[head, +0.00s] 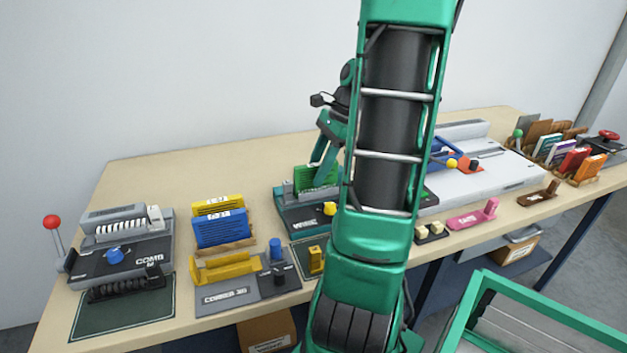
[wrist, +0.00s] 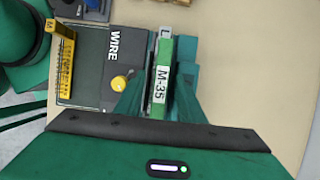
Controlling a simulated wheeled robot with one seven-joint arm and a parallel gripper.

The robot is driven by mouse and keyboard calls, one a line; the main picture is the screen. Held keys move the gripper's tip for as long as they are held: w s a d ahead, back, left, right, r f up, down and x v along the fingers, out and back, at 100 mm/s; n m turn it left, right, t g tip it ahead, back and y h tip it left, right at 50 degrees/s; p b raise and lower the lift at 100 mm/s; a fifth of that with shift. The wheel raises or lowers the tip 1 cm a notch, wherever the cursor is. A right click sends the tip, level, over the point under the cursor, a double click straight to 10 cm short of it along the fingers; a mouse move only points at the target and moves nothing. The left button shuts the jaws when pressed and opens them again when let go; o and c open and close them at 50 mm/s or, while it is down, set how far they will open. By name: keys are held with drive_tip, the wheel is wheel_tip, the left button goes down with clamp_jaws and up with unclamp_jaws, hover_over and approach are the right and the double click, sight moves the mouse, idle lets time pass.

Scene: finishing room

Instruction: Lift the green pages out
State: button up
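The green pages (head: 316,178) stand upright in the machine marked WIRE (head: 303,221), near the middle of the bench. In the wrist view the green pages (wrist: 159,101) show edge-on, with a white label reading M-35. My gripper (head: 322,168) reaches down over the pages from above. In the wrist view my gripper's fingers (wrist: 159,88) lie one on each side of the pages, very close to them. I cannot tell whether both fingers press on the pages. My arm hides the right part of the machine in the head view.
A yellow knob (wrist: 120,83) is on the WIRE machine. Yellow and blue pages (head: 222,228) stand in a holder to the left, beside the COMB machine (head: 118,258). A white machine (head: 480,178) and a rack of coloured pages (head: 562,165) are to the right. The bench behind is clear.

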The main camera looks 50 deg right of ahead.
drive_tip(key=shift+w+a+f, duration=0.1)
drive_tip(key=shift+a+f, duration=0.1)
drive_tip(key=shift+f, duration=0.3)
drive_tip(key=shift+f, duration=0.15)
clamp_jaws()
